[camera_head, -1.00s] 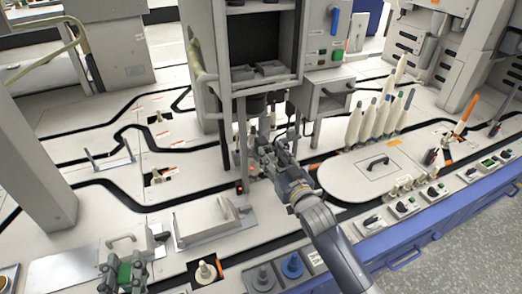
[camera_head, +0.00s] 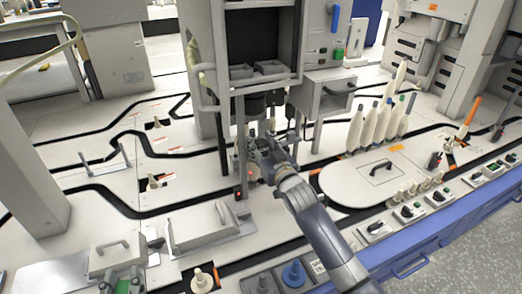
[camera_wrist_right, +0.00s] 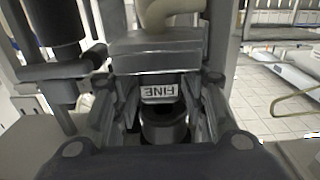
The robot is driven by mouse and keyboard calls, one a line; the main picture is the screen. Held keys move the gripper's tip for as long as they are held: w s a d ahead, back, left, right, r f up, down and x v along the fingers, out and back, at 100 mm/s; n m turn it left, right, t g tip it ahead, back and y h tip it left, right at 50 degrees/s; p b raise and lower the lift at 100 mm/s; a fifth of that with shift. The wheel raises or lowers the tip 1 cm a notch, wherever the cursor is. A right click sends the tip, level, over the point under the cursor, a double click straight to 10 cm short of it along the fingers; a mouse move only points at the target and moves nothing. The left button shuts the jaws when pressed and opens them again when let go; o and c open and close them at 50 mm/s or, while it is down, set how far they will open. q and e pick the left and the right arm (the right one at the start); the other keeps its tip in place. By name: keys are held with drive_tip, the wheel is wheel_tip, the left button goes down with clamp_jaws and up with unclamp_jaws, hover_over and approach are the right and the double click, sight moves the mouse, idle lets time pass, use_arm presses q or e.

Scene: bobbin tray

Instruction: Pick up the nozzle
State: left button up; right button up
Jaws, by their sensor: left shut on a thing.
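My right gripper (camera_head: 264,148) reaches in under the dark-fronted machine column in the head view. In the right wrist view its two fingers (camera_wrist_right: 163,112) stand apart on either side of a grey block with a plate reading "FINE" (camera_wrist_right: 158,90). A dark round part (camera_wrist_right: 163,128) lies below that plate, between the fingers; it may be the nozzle, but I cannot tell for sure. Contact with the fingers is not clear. My left gripper (camera_head: 122,284) is at the bottom left of the head view, partly cut off, shut on a small green thing (camera_head: 123,287).
A vertical post (camera_head: 240,150) and the machine column (camera_head: 263,40) close in on the right gripper. White bobbins (camera_head: 375,125) and a handled oval lid (camera_head: 375,180) stand to the right.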

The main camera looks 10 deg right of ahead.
drive_tip(key=c, duration=0.8)
drive_tip(key=shift+c, duration=0.2)
